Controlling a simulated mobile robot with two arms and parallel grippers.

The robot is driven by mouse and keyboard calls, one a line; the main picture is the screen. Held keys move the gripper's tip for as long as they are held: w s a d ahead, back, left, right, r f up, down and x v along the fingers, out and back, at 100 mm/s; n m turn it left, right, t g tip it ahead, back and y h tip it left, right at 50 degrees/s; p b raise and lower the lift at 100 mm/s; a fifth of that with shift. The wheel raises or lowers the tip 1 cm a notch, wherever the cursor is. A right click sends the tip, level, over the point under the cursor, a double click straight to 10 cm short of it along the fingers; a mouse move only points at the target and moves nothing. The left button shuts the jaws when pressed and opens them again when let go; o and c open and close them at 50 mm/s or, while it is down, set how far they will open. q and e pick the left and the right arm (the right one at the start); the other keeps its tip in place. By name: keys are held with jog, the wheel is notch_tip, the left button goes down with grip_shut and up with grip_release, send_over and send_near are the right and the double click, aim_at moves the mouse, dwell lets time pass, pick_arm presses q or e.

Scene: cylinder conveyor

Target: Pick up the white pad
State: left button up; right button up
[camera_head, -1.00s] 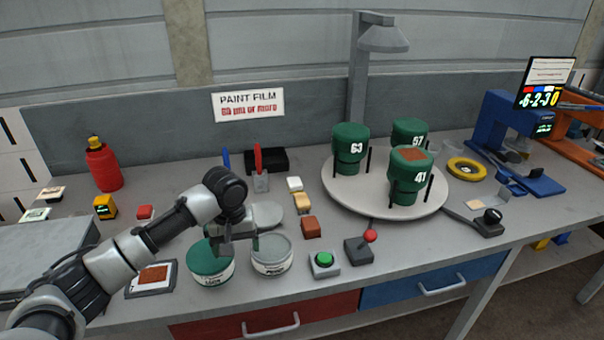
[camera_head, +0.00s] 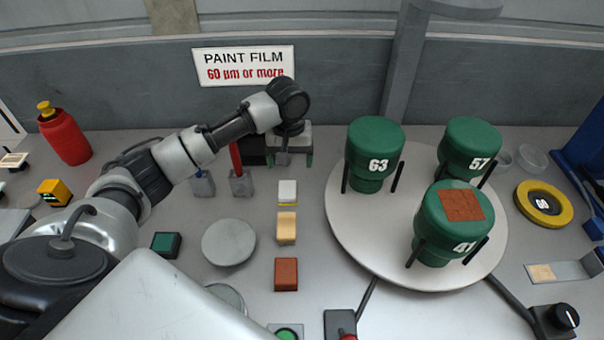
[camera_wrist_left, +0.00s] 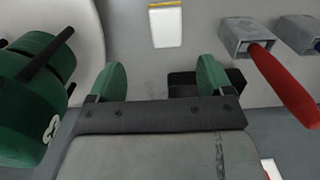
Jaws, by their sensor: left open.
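The white pad (camera_head: 287,189) lies on the bench with a yellow strip along its front edge, at the back of a row with a tan pad and a red-brown pad. It also shows in the left wrist view (camera_wrist_left: 166,24), apart from the fingers. My left gripper (camera_head: 294,158) is open and points down just behind the white pad in the head view. In the left wrist view its two green fingertips (camera_wrist_left: 160,80) are apart with nothing between them. My right gripper is not in view.
The tan pad (camera_head: 286,228) and red-brown pad (camera_head: 286,274) lie in front. A turntable (camera_head: 350,225) with green cylinders stands to the right. A holder with a red handle (camera_head: 236,158) stands to the left, near a black bin (camera_wrist_left: 190,84). A grey disc (camera_head: 229,242) lies front left.

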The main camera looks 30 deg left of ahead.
pick_arm(q)
send_over(288, 188)
jog(key=f, duration=0.4)
jog(key=shift+s+d+f, duration=0.2)
jog(key=shift+d+f, duration=0.05)
jog(key=shift+d, duration=0.15)
jog(key=shift+a+f+p, duration=0.2)
jog(key=shift+f+p, duration=0.15)
jog(key=shift+f, duration=1.15)
jog(key=shift+a+f+p, duration=0.2)
jog(key=shift+f+p, duration=0.1)
jog(key=shift+f, duration=1.2)
jog(key=shift+w, duration=0.1)
jog(key=c, duration=1)
notch_tip(288, 188, up, 10)
jog(key=shift+r+b, duration=0.1)
jog(key=shift+b, duration=0.35)
